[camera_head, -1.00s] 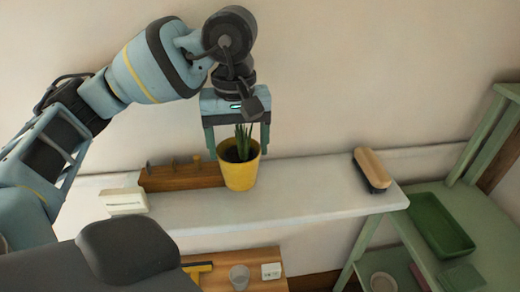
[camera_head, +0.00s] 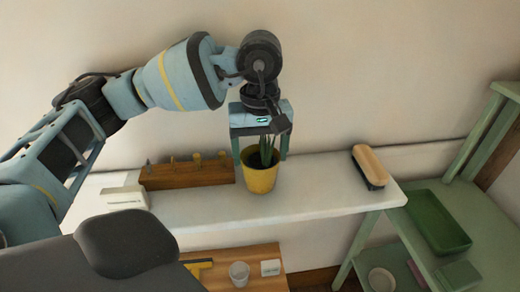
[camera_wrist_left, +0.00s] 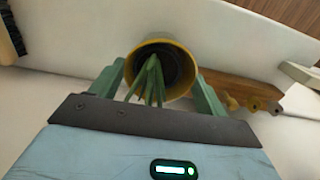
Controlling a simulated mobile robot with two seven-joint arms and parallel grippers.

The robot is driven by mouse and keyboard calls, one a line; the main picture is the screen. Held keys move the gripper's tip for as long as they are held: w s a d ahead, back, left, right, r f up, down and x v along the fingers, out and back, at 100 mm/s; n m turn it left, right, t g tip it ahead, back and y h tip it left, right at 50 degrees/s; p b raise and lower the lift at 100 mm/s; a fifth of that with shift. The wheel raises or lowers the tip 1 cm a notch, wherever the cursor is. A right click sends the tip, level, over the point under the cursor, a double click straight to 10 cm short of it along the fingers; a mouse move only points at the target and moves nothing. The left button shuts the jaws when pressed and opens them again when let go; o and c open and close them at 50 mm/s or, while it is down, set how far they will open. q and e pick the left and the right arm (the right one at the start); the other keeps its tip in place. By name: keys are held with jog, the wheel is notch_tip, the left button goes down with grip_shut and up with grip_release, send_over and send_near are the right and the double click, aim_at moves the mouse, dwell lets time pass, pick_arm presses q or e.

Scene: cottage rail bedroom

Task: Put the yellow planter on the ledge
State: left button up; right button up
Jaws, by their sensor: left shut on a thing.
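The yellow planter (camera_head: 260,179) holds a green spiky plant and is upright. My left gripper (camera_head: 262,158) points down and is shut on the planter, one finger on each side of its rim. In the left wrist view the planter (camera_wrist_left: 187,84) sits between the two green fingers, with the plant leaning toward the palm. The white ledge (camera_head: 315,188) runs along the wall under and behind the planter. I cannot tell whether the planter's base touches the ledge. My right gripper is not in view.
A wooden peg rack (camera_head: 186,175) and a white box (camera_head: 125,198) stand on the ledge to the left. A brush (camera_head: 370,167) lies near its right end. A green shelf unit with a green tray (camera_head: 438,222) stands at right. A lower wooden surface holds a cup (camera_head: 239,273).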

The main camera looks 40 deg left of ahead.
pick_arm(q)
jog(key=shift+f, duration=0.15)
jog(key=o, duration=1.3)
jog(key=shift+r, duration=0.35)
notch_tip(320, 180, up, 12)
jog(key=shift+f+p, duration=0.15)
jog(key=shift+p, duration=0.85)
